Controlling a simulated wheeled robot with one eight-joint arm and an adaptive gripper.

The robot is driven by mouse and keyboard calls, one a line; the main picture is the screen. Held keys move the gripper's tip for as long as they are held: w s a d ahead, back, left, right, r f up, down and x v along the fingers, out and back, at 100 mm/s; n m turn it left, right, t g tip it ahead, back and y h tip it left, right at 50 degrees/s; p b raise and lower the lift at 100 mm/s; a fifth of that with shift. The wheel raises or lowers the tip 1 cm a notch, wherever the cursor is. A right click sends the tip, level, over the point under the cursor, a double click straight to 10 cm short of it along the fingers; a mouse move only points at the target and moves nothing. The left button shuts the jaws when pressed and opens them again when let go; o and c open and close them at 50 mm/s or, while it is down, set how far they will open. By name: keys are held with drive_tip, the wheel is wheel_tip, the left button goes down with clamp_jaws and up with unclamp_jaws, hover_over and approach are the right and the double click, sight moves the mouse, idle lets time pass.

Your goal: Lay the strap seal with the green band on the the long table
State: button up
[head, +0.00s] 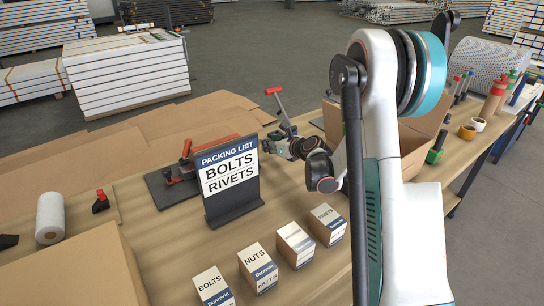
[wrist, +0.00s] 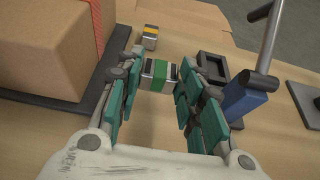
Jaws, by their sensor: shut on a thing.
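The strap seal with the green band (wrist: 159,75) is a small metallic piece with a green middle, seen in the wrist view. My gripper (wrist: 160,76) has its fingers on either side of the seal and is shut on it. I cannot tell whether the seal touches the surface below. The long table (head: 180,228) is a wooden top running across the head view; its wood also shows in the wrist view (wrist: 285,135).
A yellow-banded seal (wrist: 150,36) lies beyond my fingertips. The packing-list sign (head: 230,178) and several small boxes (head: 258,268) stand on the near table.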

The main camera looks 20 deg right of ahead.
sight(272, 160)
drive_tip(key=shift+f+b, duration=0.8)
drive_tip(key=shift+f, duration=1.3)
drive_tip(key=shift+f, duration=0.1)
drive_tip(key=shift+f, duration=0.15)
drive_tip(key=o, duration=1)
drive_tip(key=shift+o, duration=0.2)
drive_tip(key=shift+r, duration=0.25)
drive_tip(key=shift+s+r, duration=0.15)
drive_tip(key=shift+s, duration=0.1)
drive_tip(key=p+v, duration=0.3)
drive_tip(key=v, duration=0.8)
drive_tip(key=shift+s+d+r, duration=0.1)
drive_tip(key=shift+s, duration=0.1)
